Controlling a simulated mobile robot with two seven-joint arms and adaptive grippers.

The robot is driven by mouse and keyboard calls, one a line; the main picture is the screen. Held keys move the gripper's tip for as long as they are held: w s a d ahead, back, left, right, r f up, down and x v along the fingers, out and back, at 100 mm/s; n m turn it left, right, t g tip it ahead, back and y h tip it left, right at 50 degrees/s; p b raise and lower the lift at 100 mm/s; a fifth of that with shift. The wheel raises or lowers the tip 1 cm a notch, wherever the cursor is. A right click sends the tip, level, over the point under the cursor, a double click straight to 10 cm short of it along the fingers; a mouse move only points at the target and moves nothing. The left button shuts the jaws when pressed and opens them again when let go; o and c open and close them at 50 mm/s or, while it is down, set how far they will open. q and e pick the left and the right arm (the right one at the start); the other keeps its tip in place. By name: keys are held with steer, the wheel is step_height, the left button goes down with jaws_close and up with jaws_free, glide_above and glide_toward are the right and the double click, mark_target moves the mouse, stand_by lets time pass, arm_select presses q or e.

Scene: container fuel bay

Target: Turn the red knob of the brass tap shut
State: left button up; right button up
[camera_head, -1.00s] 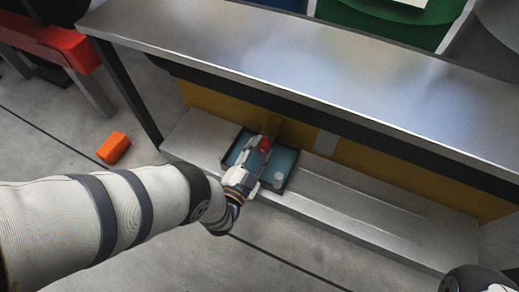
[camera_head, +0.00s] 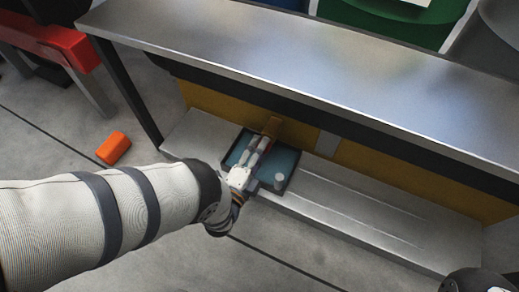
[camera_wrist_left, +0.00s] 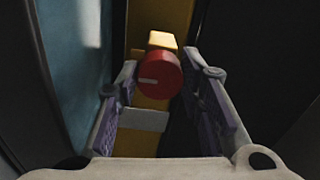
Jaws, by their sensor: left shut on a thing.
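The brass tap (camera_head: 272,126) stands out from the yellow panel under the bench, above a dark-rimmed tray. In the left wrist view, its red knob (camera_wrist_left: 158,74) faces me, with a white mark pointing left. The yellow tap body (camera_wrist_left: 160,42) shows behind it. My left gripper (camera_wrist_left: 166,82) is shut on the red knob, one purple-padded finger on each side. In the head view, the left gripper (camera_head: 261,150) reaches over the tray and hides most of the knob.
The tray (camera_head: 288,182) with a blue-grey inside rests on the metal lower shelf (camera_head: 370,212). The metal bench top (camera_head: 300,72) overhangs the tap. An orange block (camera_head: 113,148) lies on the floor at left.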

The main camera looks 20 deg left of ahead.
stand_by(0.4)
arm_select(q)
steer(key=o, duration=1.2)
steer(key=shift+r, duration=0.1)
